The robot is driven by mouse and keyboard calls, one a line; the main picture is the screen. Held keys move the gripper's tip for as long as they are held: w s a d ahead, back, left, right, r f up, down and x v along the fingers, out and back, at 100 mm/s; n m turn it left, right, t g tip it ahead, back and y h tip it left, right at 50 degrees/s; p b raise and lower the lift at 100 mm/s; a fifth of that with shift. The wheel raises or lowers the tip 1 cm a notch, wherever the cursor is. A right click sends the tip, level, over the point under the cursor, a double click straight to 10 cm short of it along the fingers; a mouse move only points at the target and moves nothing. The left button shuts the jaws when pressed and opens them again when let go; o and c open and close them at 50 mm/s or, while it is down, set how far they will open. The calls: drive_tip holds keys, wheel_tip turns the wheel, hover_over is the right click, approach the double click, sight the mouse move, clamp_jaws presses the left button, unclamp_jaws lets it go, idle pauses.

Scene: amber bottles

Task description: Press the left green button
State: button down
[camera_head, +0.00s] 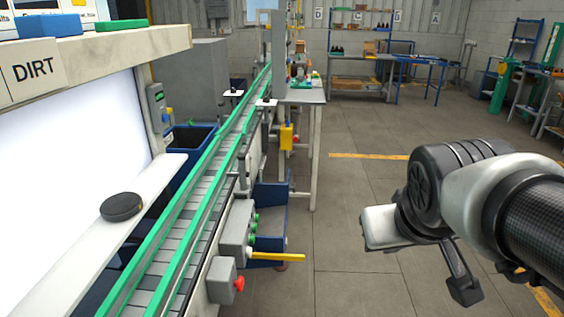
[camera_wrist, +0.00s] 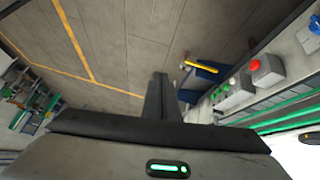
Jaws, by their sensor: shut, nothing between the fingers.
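Several small green buttons (camera_head: 253,228) sit on the side of a grey control box (camera_head: 234,229) beside the conveyor in the head view. One lies to the left of the others only slightly, if at all, so I cannot tell which is the left one. In the wrist view, a grey box with small green marks (camera_wrist: 223,88) shows right of my fingers. My gripper (camera_wrist: 160,77) is shut and empty, apart from the buttons. In the head view my arm's end hangs over open floor, right of the control box.
A red button (camera_head: 239,284) is on a lower box nearer me; a red button also shows in the wrist view (camera_wrist: 257,66). A yellow bar (camera_head: 277,256) juts out below the green buttons. The green-railed conveyor (camera_head: 186,237) runs along the left.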

sight(252, 240)
drive_tip(key=w+d+f+n+t+b, duration=0.1)
drive_tip(key=w+f+b, duration=0.25)
drive_tip(key=f, duration=0.25)
drive_tip(key=w+d+f+b, duration=0.1)
drive_tip(key=w+f+b, duration=0.2)
drive_tip(key=f+b, duration=0.25)
drive_tip(key=w+a+f+n+t+p, duration=0.1)
drive_tip(key=w+f+n, duration=0.1)
drive_tip(key=w, duration=0.4)
drive_tip(key=w+a+f+n+t, duration=0.1)
drive_tip(key=w+n+t, duration=0.15)
drive_tip(key=w, duration=0.35)
drive_tip(key=w+a+f+n+y, duration=0.2)
drive_tip(key=a+f+n+y, duration=0.2)
drive_tip(key=a+f+y, duration=0.1)
drive_tip(key=w+a+f+n+y, duration=0.3)
drive_tip(key=a+y, duration=0.3)
drive_tip(key=a, duration=0.2)
drive_tip(key=shift+w+a+f+n+g+y, duration=0.35)
drive_tip(key=shift+f+n, duration=0.2)
drive_tip(key=shift+f, duration=0.35)
drive_tip(key=a+b, duration=0.3)
drive_tip(key=a, duration=0.5)
drive_tip(key=shift+a, duration=0.35)
drive_tip(key=shift+w+a, duration=0.1)
